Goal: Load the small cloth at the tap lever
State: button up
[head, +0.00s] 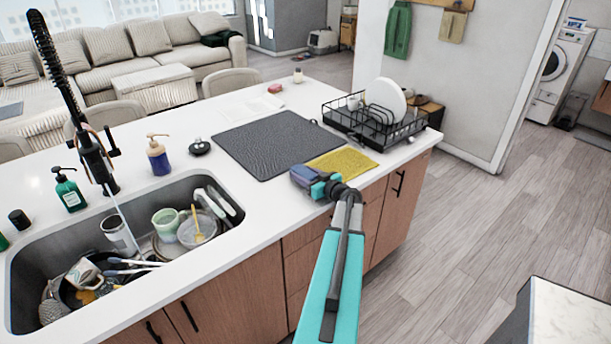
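A small yellow cloth (343,162) lies flat on the white island counter, beside the front right edge of a dark mat. My gripper (302,177) is at the cloth's left end, above or on the counter near its front edge. I cannot tell whether it touches the cloth. A purple-grey shape shows at its tip; I cannot tell if it is part of the gripper or something held. The fingers cannot be made out. The black tap (97,160) with a spring hose stands behind the sink at the left. A thin pale line, like water, runs from it into the sink. Its lever is hard to make out.
The sink (226,232) holds several dishes, cups and utensils. A green bottle (69,190) and a soap dispenser (158,157) stand behind it. The dark mat (275,142) is bare. A black dish rack (408,132) with a white plate stands at the right.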

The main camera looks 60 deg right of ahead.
jog(key=shift+r, duration=0.1)
jog(key=shift+c, duration=0.5)
jog(key=shift+r+b, duration=1.2)
jog(key=shift+r, duration=0.15)
jog(key=s+a+b, duration=0.1)
jog(key=s+a, duration=0.1)
jog(key=a, duration=0.1)
jog(key=s+a+r+b, duration=0.1)
jog(key=s+a+b, duration=0.1)
jog(key=a, duration=0.2)
jog(key=s+a+b, duration=0.2)
jog(key=a, duration=0.2)
jog(key=shift+s+a+r, duration=0.15)
jog(key=shift+s+r, duration=0.2)
jog(key=shift+r+p, duration=0.2)
jog(key=shift+p, duration=0.2)
jog(key=p, duration=0.3)
jog(key=shift+s+a+r+p, duration=0.1)
jog(key=shift+p, duration=0.2)
jog(key=a+p, duration=0.1)
jog(key=p, duration=0.4)
jog(key=shift+s, duration=0.3)
jog(key=shift+s+a+p, duration=0.15)
jog(key=shift+a+p, duration=0.2)
jog(key=shift+p, duration=0.85)
jog(key=shift+a+p, duration=0.1)
jog(key=shift+p, duration=0.25)
